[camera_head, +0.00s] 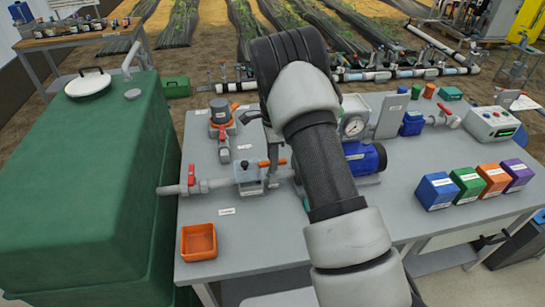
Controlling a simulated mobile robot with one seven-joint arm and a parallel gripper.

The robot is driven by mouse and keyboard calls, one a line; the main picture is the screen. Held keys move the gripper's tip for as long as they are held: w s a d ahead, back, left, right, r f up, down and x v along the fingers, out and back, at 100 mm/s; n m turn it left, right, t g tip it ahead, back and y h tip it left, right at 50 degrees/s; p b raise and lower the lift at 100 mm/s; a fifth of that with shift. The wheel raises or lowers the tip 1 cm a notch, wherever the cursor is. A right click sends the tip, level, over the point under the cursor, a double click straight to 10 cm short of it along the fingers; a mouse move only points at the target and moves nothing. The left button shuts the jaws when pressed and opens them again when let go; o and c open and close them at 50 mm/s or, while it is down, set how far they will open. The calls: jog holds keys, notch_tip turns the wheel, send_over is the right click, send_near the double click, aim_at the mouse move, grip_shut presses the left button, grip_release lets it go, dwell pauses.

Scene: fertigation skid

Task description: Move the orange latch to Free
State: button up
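A small orange lever (272,162), which looks like the latch, sits on the pipe fitting with a clear-sided block (249,178) near the middle of the grey bench. A small white label stands beside it, too small to read. My arm reaches up across the middle of the picture and bends over just right of the lever. A dark piece (249,117), probably part of my gripper, shows left of the arm, above and behind the lever. The rest of the gripper is hidden behind the arm, so its fingers cannot be made out.
A green tank (95,180) stands left of the bench (225,250). A red-handled valve (191,176), an orange tray (198,242), a blue pump (365,158), a gauge (353,126), several coloured boxes (437,190) and a control box (491,123) are around. The bench's front middle is clear.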

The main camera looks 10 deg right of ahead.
grip_shut()
jog(key=shift+n, duration=0.3)
jog(key=n+b, duration=0.2)
jog(key=n, duration=0.1)
jog(key=n+b, duration=0.1)
jog(key=n, duration=0.5)
jog(key=n+b, duration=0.1)
jog(key=n, duration=0.3)
jog(key=shift+n, duration=2.2)
jog(key=shift+r, duration=0.1)
